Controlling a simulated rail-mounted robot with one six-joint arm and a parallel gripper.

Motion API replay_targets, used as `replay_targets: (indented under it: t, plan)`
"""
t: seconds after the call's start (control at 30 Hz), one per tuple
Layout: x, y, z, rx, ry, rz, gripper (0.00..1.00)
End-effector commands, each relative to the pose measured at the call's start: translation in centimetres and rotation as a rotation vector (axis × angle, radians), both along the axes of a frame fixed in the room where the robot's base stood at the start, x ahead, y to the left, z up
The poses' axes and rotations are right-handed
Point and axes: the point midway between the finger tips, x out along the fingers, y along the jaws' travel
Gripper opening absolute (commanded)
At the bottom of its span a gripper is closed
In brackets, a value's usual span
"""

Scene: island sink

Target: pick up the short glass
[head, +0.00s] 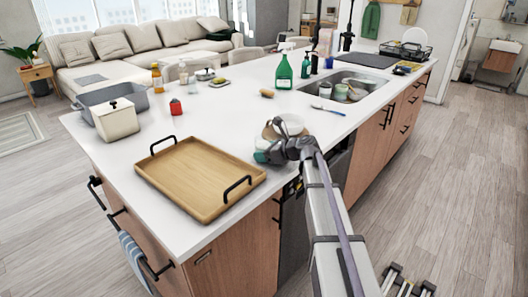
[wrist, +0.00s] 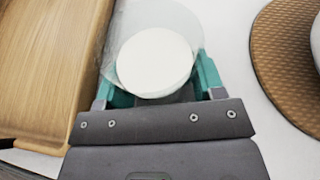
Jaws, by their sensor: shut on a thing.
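The short glass (wrist: 185,18) is clear and sits between my gripper's teal fingers in the wrist view, with a round white surface (wrist: 155,62) showing in or at it. My gripper (wrist: 157,72) is shut on the glass. In the head view my gripper (head: 266,154) is low over the near edge of the island, just right of the wooden tray; I cannot make out the glass clearly there. Whether the glass touches the counter is unclear.
The wooden tray (head: 178,189) lies close on the left, its edge (wrist: 50,75) near the glass. A brown woven mat (wrist: 280,65) is on the right. The sink (head: 362,80) holds dishes. A green spray bottle (head: 284,72) stands farther back.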

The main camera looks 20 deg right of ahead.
Motion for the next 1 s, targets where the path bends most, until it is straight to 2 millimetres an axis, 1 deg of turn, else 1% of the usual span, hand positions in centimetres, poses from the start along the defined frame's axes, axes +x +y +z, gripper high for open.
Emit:
replay_targets:
  t: [0.17,0.37,0.8,1.0]
  plan:
    - [0.0,0.0,0.7,0.000,0.000,0.000,0.35]
    - [0.0,0.0,2.2,0.000,0.000,0.000,0.35]
    - [0.0,0.0,7.4,0.000,0.000,0.000,0.35]
    - [0.0,0.0,9.3,0.000,0.000,0.000,0.35]
